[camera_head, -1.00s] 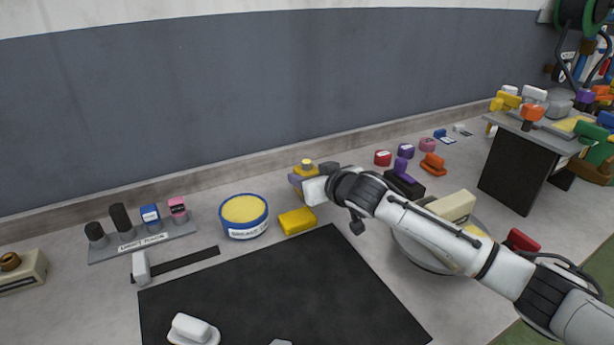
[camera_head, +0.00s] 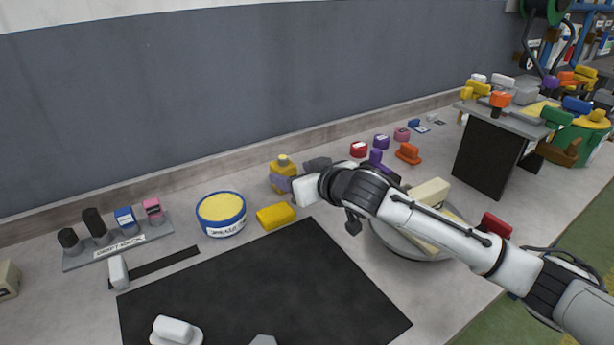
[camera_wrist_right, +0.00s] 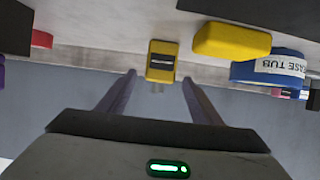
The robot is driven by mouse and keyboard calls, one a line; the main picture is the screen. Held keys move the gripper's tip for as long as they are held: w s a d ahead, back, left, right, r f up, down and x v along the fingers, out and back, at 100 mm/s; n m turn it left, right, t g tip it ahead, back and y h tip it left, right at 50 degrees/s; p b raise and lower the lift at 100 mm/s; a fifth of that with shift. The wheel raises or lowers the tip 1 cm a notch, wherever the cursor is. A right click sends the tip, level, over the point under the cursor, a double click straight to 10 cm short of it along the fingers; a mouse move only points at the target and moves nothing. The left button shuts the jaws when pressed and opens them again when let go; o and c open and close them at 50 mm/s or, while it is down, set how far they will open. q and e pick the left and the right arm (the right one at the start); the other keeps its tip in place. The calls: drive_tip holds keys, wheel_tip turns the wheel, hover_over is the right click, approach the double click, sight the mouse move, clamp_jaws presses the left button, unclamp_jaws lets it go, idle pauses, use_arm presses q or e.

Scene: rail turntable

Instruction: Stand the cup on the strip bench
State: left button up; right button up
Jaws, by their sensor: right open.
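A small yellow container (camera_head: 284,163) with a round knob on top stands near the wall; I cannot tell for certain that it is the cup. My right gripper (camera_head: 300,173) is open beside it, one finger overlapping its lower part in the head view. In the right wrist view the yellow container (camera_wrist_right: 162,62) sits between and just beyond the open fingertips (camera_wrist_right: 158,80), with a dark band across it. I see no contact. A grey-topped bench (camera_head: 490,114) stands at the right, crowded with coloured items; I cannot tell if it is the strip bench.
A yellow block (camera_head: 276,216) and a blue-rimmed grease tub (camera_head: 221,230) stand left of the gripper. A grey rack (camera_head: 120,246) holds several posts further left. A black mat (camera_head: 260,285) is largely clear in front. A round tray (camera_head: 400,243) lies partly under my right arm.

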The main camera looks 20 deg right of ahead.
drive_tip(key=v, duration=0.6)
drive_tip(key=shift+r, duration=0.1)
drive_tip(key=shift+s, duration=0.1)
